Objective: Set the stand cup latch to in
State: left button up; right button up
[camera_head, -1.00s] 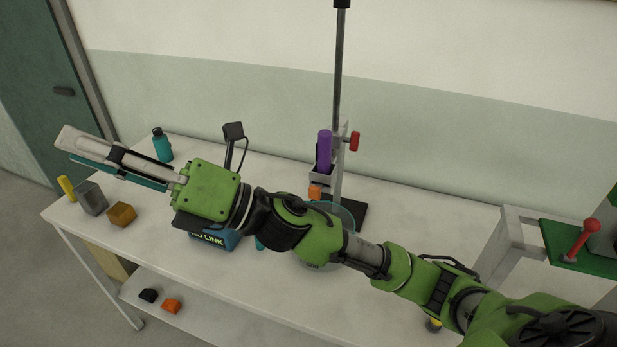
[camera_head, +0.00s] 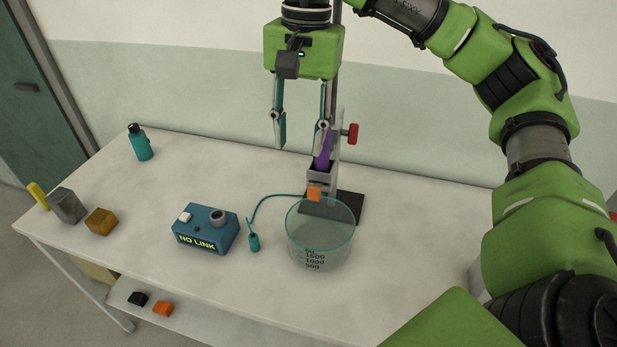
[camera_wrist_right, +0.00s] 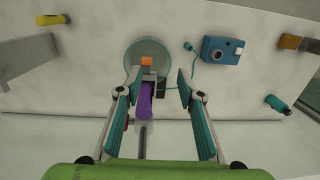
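The stand (camera_head: 337,120) is an upright rod with a dark base on the table. It carries a small grey cup (camera_head: 319,177) holding a purple cylinder (camera_head: 323,160). An orange block (camera_head: 314,193) sits at the cup's front, probably the latch; its setting cannot be told. My right gripper (camera_head: 300,148) points down, open and empty, its fingers apart. One finger overlaps the purple cylinder in the head view; contact cannot be told. In the right wrist view the orange block (camera_wrist_right: 147,61) and purple cylinder (camera_wrist_right: 145,100) lie nearer the left finger. My left gripper is out of view.
A clear beaker (camera_head: 320,245) stands in front of the stand. A blue NO LINK box (camera_head: 206,230) and a teal probe (camera_head: 254,242) on a cable lie left of it. A red knob (camera_head: 353,134) juts right from the stand. A teal bottle (camera_head: 140,143) stands far left.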

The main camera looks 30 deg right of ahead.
aim_at(314, 188)
jog(key=shift+h, duration=0.5)
jog(key=d+f, duration=0.1)
jog(key=f, duration=0.2)
jog(key=d+f+b, duration=0.1)
jog(key=f, duration=0.3)
jog(key=f+b, duration=0.1)
jog(key=f, duration=0.3)
jog(key=shift+s+d+f, duration=0.2)
jog(key=shift+d, duration=0.2)
jog(key=shift+f, duration=0.5)
